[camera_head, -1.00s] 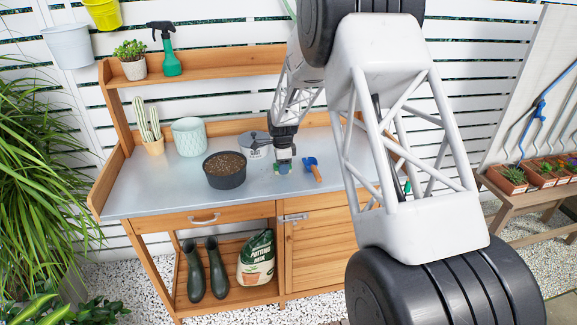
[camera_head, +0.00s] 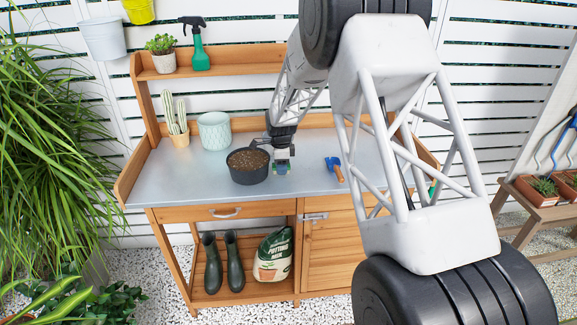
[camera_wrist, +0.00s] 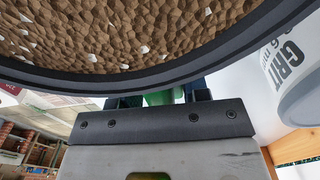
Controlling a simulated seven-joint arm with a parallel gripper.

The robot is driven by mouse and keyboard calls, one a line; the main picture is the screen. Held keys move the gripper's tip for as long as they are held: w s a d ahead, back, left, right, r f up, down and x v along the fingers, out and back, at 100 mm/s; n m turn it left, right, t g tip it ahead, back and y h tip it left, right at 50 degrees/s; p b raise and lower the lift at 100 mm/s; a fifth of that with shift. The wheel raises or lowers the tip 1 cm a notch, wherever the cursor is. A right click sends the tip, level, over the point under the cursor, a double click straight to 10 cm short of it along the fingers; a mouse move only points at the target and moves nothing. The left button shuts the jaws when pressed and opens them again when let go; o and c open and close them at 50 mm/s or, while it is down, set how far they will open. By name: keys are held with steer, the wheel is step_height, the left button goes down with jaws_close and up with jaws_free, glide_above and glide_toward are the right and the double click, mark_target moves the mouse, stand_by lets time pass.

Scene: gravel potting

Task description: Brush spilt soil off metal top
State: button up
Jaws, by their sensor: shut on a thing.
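The metal top (camera_head: 200,180) of the wooden potting bench is pale grey. Spilt soil cannot be made out on it at this size. My gripper (camera_head: 283,166) is low over the top, just right of the black pot (camera_head: 248,178). It is shut on a green thing, possibly the brush, mostly hidden by the fingers. In the wrist view a bit of this green thing (camera_wrist: 160,98) shows between the fingers, and any bristles are out of sight. The pot, filled with brown gravelly soil (camera_wrist: 110,30), fills the upper part of that view, very close to my gripper.
A grey grit bucket (camera_wrist: 295,75) stands behind the pot. A pale green planter (camera_head: 214,131) and a potted cactus (camera_head: 177,118) stand back left. The front left of the top is clear.

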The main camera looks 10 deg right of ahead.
mark_target(313, 168)
steer(key=shift+w+d, duration=0.1)
steer(key=shift+w, duration=0.5)
steer(key=shift+d, duration=6)
step_height(313, 168, up, 8)
steer(key=shift+r, duration=0.15)
steer(key=shift+a, duration=0.1)
steer(key=s+a, duration=0.3)
steer(key=a, duration=0.8)
steer(key=shift+s+a, duration=0.15)
steer(key=shift+a, duration=0.25)
steer(key=shift+f, duration=0.3)
